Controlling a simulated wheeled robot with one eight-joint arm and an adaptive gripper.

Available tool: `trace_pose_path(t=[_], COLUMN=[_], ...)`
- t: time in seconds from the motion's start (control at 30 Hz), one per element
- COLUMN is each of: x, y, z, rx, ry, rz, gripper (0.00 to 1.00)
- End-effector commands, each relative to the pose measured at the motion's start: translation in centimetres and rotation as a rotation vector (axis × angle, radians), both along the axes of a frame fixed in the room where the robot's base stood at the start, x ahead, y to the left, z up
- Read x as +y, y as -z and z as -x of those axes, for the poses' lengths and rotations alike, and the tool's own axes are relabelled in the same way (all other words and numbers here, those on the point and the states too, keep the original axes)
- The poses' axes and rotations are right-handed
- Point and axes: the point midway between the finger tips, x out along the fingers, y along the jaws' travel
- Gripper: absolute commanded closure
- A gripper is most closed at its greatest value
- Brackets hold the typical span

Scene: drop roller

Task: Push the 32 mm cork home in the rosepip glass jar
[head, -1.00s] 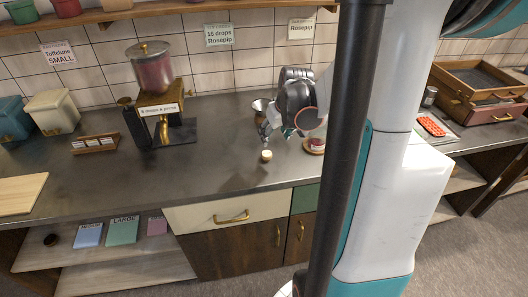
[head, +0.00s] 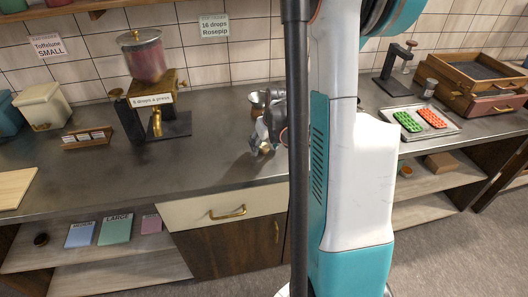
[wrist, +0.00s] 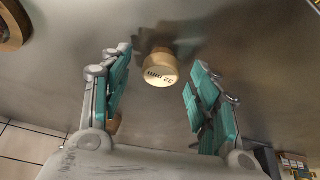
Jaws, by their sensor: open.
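The cork (wrist: 162,68) is pale and round, marked "32 mm", and stands on the dark counter in the wrist view. My gripper (wrist: 160,78) is open, with a teal-padded finger on each side of the cork and gaps between them. In the head view my gripper (head: 263,146) is low at the counter, left of my dark column, and largely covers the cork's place. The rosepip jar is not visible in the head view now. A round wooden rim (wrist: 12,26) shows at the wrist view's top left corner; I cannot tell whether it belongs to the jar.
A metal funnel-like cup (head: 258,98) stands close behind my gripper. A tray of green and red moulds (head: 420,120) lies right of my arm.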

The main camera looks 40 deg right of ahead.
Motion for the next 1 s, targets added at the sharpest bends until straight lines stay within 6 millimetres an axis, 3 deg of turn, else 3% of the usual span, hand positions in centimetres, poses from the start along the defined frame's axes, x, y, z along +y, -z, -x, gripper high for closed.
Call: trace_pose_path(t=[0.2, 0.4, 0.43, 0.8, 1.0], x=[0.0, 0.0, 0.0, 0.0, 0.0], y=[0.1, 0.1, 0.1, 0.0, -1.3], z=[-0.1, -0.1, -0.1, -0.1, 0.0], rx=[0.000, 0.000, 0.000, 0.000, 0.000], ry=[0.000, 0.000, 0.000, 0.000, 0.000], rz=[0.000, 0.000, 0.000, 0.000, 0.000], gripper=[0.44, 0.76, 0.78, 0.80, 0.80])
